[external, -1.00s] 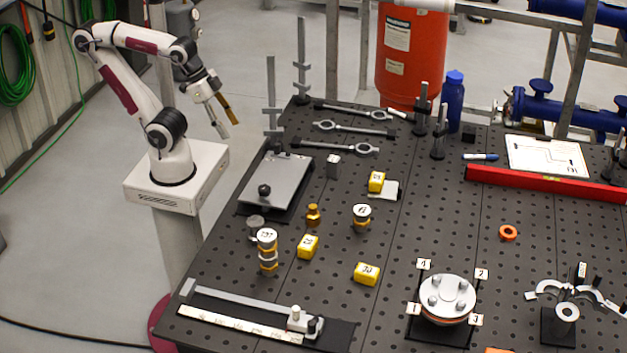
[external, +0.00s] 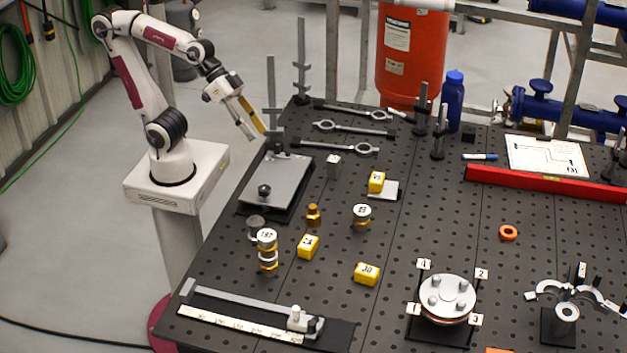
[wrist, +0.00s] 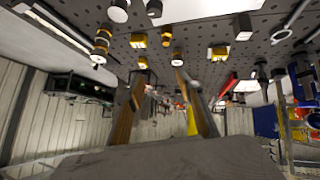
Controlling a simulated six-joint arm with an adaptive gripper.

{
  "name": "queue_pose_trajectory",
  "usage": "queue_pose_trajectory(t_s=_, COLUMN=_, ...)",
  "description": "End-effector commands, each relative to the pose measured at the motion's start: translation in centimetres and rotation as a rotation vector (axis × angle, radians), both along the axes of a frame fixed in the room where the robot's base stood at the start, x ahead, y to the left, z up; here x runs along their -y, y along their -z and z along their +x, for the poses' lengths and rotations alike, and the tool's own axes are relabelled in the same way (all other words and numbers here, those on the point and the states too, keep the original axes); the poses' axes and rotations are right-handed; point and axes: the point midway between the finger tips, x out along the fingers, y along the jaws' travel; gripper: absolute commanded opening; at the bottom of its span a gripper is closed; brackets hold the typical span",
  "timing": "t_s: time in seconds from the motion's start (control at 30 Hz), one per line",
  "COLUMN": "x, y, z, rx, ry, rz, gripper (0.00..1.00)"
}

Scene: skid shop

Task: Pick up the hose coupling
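No part is labelled as the hose coupling. A small brass fitting (external: 313,214) stands upright on the dark perforated table, left of its middle, and could be it. My gripper (external: 258,135) hangs past the table's left edge, well behind and left of these parts. Its two fingers are apart with nothing between them. The wrist view also shows the spread fingers (wrist: 159,80), with the table across the top.
Yellow numbered blocks (external: 308,247) stand close to the brass fitting. A long ruler fixture (external: 245,315) lies at the front. The table's middle is fairly clear.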

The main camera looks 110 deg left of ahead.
Motion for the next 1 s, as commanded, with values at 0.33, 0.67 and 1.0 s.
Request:
queue_pose_trajectory(t_s=0.33, x=5.1, y=-4.7, z=9.5, rx=0.191, ry=-0.043, rz=-0.167, gripper=0.37)
queue_pose_trajectory(t_s=0.67, x=7.4, y=-6.9, z=17.4, rx=0.328, ry=-0.185, rz=-0.263, gripper=0.37)
queue_pose_trajectory(t_s=1.0, x=7.8, y=-5.7, z=23.3, rx=0.406, ry=-0.400, rz=-0.272, gripper=0.37)
